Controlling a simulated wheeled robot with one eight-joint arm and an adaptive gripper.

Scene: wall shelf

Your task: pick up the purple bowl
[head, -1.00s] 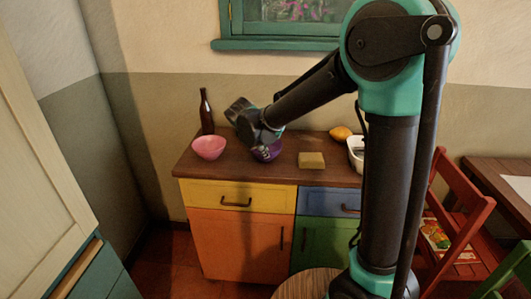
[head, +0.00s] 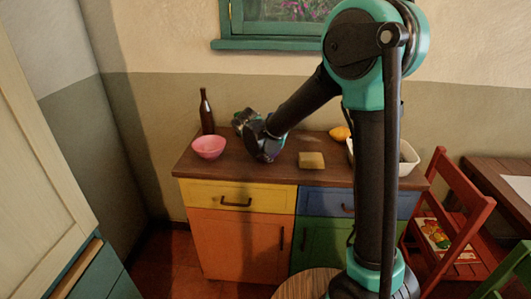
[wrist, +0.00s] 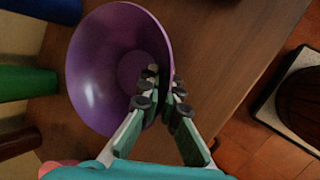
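The purple bowl (wrist: 95,70) fills the upper left of the wrist view, its open top facing the camera. My gripper (wrist: 164,80) has one finger inside the bowl and the other outside, with the near rim between them. The fingertips are close together and look shut on the bowl's wall. In the head view my gripper (head: 264,150) is low over the middle of the wooden counter and hides the bowl. I cannot tell whether the bowl touches the counter.
A pink bowl (head: 208,148) and brown bottle (head: 206,110) stand left on the counter (head: 235,170). Green (wrist: 25,84) and blue (wrist: 45,8) cylinders show beyond the bowl.

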